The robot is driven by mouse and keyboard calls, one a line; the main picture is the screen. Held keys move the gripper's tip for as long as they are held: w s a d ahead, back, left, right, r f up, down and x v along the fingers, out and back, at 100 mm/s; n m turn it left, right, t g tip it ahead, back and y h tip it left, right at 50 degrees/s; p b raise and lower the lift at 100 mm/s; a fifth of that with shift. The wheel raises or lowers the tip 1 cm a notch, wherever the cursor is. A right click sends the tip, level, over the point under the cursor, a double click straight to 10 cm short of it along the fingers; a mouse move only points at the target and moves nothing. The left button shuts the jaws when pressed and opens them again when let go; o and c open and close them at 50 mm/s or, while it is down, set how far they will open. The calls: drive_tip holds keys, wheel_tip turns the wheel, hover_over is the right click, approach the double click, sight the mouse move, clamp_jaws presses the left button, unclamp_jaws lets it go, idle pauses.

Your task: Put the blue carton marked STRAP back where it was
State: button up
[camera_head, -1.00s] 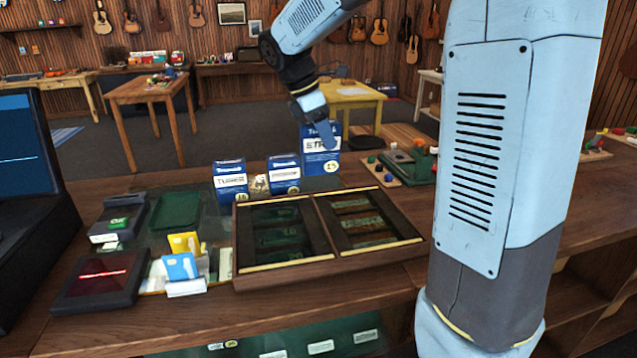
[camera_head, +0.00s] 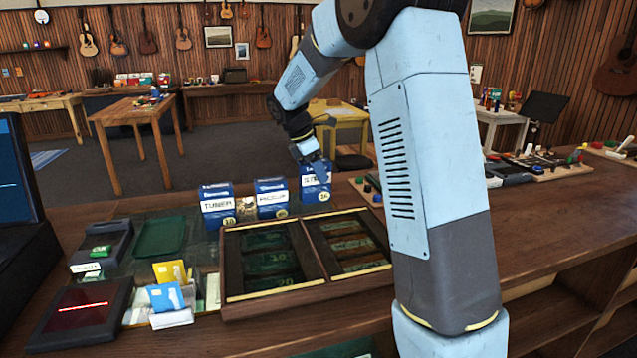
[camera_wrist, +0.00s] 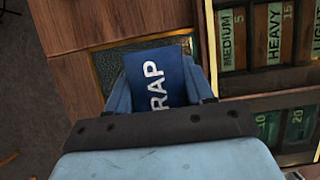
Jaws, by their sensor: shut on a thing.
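The blue carton marked STRAP (camera_head: 315,186) is upright at the right end of a row of blue cartons on the counter, behind the divided tray. My gripper (camera_head: 308,158) is at its top, shut on it. In the wrist view the carton (camera_wrist: 156,78) shows the letters RAP, with one finger of my gripper (camera_wrist: 160,92) on each side. I cannot tell whether its base touches the surface. A small gap separates it from the PICKUP carton (camera_head: 271,199). The TUNER carton (camera_head: 217,207) stands further left.
The wooden divided tray (camera_head: 281,295) lies just in front of the cartons. A small gold item (camera_head: 247,208) stands between TUNER and PICKUP. A card holder (camera_head: 170,318) and a dark device (camera_head: 80,311) are at the front left. The counter right of my arm has bare wood.

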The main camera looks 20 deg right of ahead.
drive_tip(key=shift+w+d+f, duration=0.15)
drive_tip(key=shift+w+f, duration=0.15)
drive_tip(key=shift+f, duration=0.1)
drive_tip(key=shift+w+f, duration=0.1)
drive_tip(key=shift+f, duration=1.5)
drive_tip(key=shift+f, duration=0.1)
drive_tip(key=o, duration=1.1)
